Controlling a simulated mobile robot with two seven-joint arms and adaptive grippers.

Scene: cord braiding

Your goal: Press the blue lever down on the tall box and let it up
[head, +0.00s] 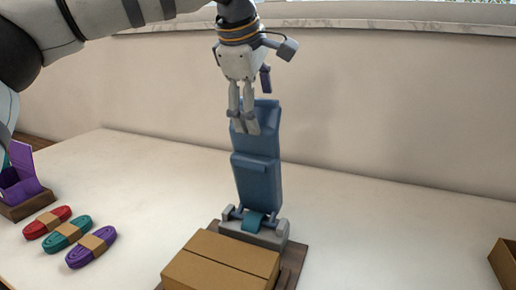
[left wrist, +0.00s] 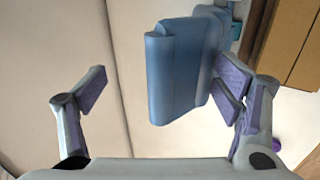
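The blue lever (head: 257,170) stands upright, leaning slightly back, on a grey hinge with a teal middle. The hinge sits behind a brown cardboard-coloured box (head: 220,258) on a dark wooden base. My left gripper (head: 245,125) points down at the lever's upper end, its fingers overlapping it in the head view. In the left wrist view, the fingers of the left gripper (left wrist: 162,92) are spread, with the lever's end (left wrist: 178,75) between them, nearer the right-hand finger. I cannot tell whether that finger touches it. My right gripper is not in view.
Red (head: 47,222), teal (head: 67,232) and purple (head: 91,247) cord bundles lie at the left. A purple open holder (head: 20,185) on a wooden base stands at the far left. Another brown box (head: 503,262) shows at the right edge. The table right of the lever is clear.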

